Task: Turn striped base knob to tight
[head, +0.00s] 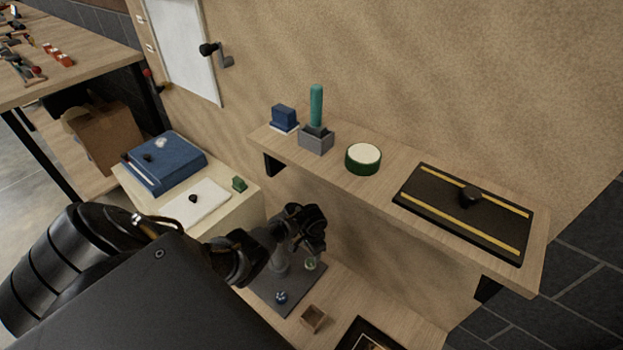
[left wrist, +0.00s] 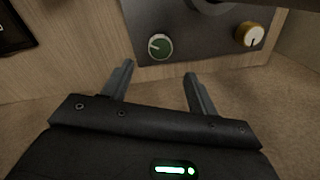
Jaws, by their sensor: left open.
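A dark board with two yellow stripes (head: 430,209) lies on the wall shelf at the right in the head view. A black knob (head: 469,196) stands on it between the stripes. My left gripper (head: 311,240) is lower and to the left, apart from the board and beneath the shelf's level. In the left wrist view its two fingers (left wrist: 158,70) are spread with nothing between them. The striped board cannot be made out in that view. My right gripper is not in view.
A grey plate (left wrist: 204,56) near my left gripper carries a green knob (left wrist: 160,46) and a yellow knob (left wrist: 250,35). The shelf (head: 400,163) also holds a round green-rimmed disc (head: 363,158) and a teal post in a grey block (head: 316,138). A small wooden box (head: 313,319) stands below.

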